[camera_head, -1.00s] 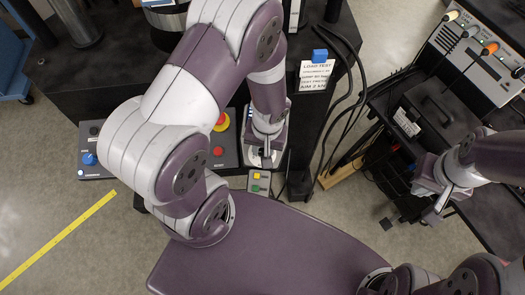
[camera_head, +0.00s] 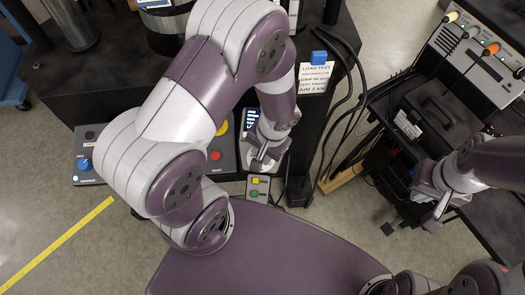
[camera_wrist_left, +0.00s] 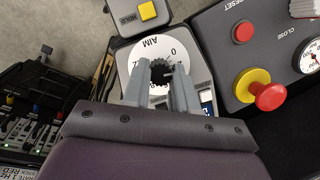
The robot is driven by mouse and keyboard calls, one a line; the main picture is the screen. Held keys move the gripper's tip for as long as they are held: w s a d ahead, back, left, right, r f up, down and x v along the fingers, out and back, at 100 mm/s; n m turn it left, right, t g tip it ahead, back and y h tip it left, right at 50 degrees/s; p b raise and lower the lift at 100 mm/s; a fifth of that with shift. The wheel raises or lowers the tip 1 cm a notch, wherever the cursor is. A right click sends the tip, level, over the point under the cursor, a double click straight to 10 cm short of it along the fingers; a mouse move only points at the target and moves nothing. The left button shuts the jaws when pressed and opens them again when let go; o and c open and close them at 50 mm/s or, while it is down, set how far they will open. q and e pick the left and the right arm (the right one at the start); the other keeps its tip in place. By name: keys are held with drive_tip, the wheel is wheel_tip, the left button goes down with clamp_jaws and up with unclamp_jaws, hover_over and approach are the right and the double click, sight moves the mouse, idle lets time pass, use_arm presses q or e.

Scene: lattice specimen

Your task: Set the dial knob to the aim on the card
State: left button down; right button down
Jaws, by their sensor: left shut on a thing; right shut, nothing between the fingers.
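The dial is a white disc (camera_wrist_left: 146,52) marked AIM with a few numerals, on a grey panel. Its black ribbed knob (camera_wrist_left: 174,73) sits between the fingers of my left gripper (camera_wrist_left: 171,88), which is shut on it. In the head view this gripper (camera_head: 262,163) is over the small panel and covers most of the dial. I cannot tell the knob's exact setting. The white card (camera_head: 314,78) under a blue clip reads LOAD TEST, with a bottom line that looks like AIM 2 kN. My right gripper (camera_head: 440,209) is shut and empty, far to the right.
Black cables (camera_head: 345,85) hang right of the card.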

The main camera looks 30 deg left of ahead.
use_arm(q)
drive_tip(key=c, duration=0.9)
unclamp_jaws()
drive_tip(key=r, duration=0.4)
drive_tip(key=d+r+p, duration=0.1)
drive_tip(key=r, duration=0.3)
drive_tip(key=d+r+p, duration=0.1)
drive_tip(key=r, duration=0.3)
drive_tip(key=shift+w+d+r, duration=0.1)
drive_tip(key=shift+w+r, duration=0.1)
drive_tip(key=shift+r, duration=0.05)
